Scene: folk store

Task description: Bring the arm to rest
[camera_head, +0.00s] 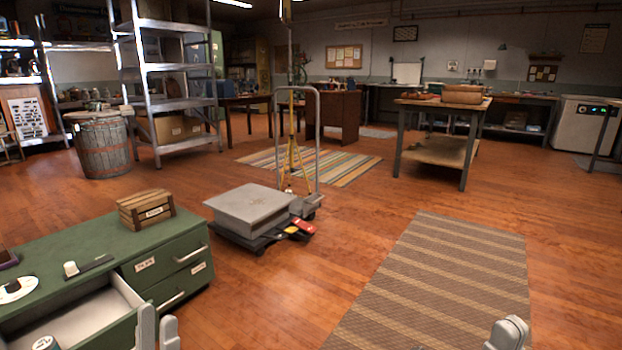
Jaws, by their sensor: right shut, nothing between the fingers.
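My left gripper (158,332) is at the bottom edge of the view, with its two pale fingertips apart and floor showing between them. It is close beside the front of an open drawer (122,335) in the green cabinet (60,262). I cannot tell whether it touches the drawer. My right gripper (508,333) is low at the bottom right, above the striped rug (440,275). Its fingertips are together and nothing shows in them. Most of both arms is out of the picture.
A platform scale (250,210) on a low cart stands ahead. A barrel (101,145), metal shelving (170,100) and a workbench (435,150) are further back. Floor between scale and rug is clear.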

